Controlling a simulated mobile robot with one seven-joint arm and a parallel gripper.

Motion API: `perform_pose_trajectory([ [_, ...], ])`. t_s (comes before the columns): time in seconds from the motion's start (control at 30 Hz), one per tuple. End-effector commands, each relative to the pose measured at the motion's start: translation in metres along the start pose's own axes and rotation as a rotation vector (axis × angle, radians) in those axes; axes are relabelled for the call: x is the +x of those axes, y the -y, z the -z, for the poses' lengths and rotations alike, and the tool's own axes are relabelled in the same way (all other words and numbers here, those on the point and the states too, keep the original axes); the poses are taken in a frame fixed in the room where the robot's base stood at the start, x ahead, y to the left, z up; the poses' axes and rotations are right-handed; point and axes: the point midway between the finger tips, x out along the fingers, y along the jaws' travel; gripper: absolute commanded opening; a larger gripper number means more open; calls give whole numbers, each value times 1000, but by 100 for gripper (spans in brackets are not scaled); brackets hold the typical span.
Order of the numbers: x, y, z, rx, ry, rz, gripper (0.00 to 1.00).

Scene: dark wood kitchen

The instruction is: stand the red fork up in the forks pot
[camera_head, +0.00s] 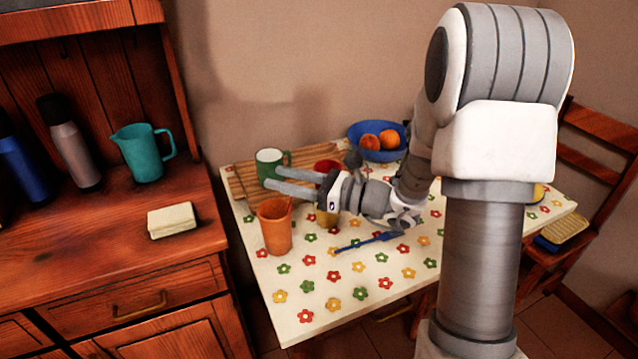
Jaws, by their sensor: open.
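My gripper (271,178) is open, its two grey fingers pointing left above the table, over the rear side of an orange pot (274,232). Nothing shows between the fingers. The orange pot stands upright near the table's left edge. A thin reddish-orange piece shows at its right rim; I cannot tell whether it is the red fork. No other red fork is clearly visible. A blue fork-like utensil (370,242) lies on the tablecloth right of the pot. I cannot tell from markings which pot is for forks.
A blue bowl (366,153) of fruit is at the back. The flowered table's front (345,292) is clear. A wooden cabinet stands left, a chair right.

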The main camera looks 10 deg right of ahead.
Motion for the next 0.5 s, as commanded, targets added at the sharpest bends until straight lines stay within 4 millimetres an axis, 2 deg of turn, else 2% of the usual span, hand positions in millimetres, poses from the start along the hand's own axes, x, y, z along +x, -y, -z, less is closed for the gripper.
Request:
perform_pose_trajectory([
  [0.17, -34, 2, -2, 2, -2, 8, 44],
  [0.5, -118, 1, -1, 1, -1, 9, 44],
])
